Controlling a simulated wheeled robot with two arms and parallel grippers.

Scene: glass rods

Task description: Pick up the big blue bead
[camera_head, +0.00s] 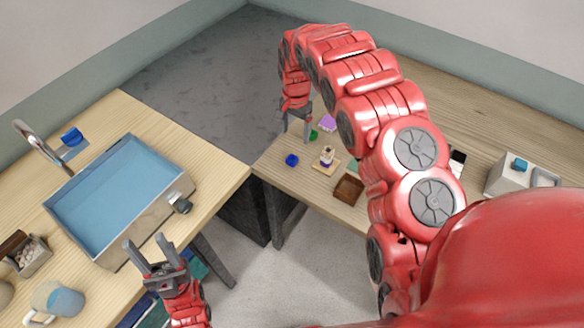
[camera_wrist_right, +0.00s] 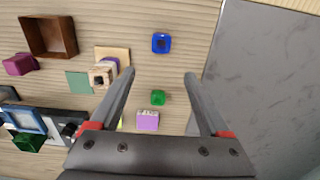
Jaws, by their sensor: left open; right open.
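The big blue bead (camera_head: 292,160) lies on the right-hand wooden table, near its front edge. In the right wrist view the blue bead (camera_wrist_right: 161,43) shows a dark hole and sits beyond the fingertips, between their lines. My right gripper (camera_head: 297,128) is open and empty above the table, behind the bead in the head view; its two fingers also frame the right wrist view (camera_wrist_right: 160,73). My left gripper (camera_head: 152,258) is open and empty by the sink counter.
A green bead (camera_wrist_right: 158,97) and a purple block (camera_wrist_right: 148,120) lie between my right fingers. A stacked peg on a wooden base (camera_wrist_right: 105,72) and a brown box (camera_wrist_right: 48,37) stand nearby. The table edge (camera_wrist_right: 212,50) is right of the bead.

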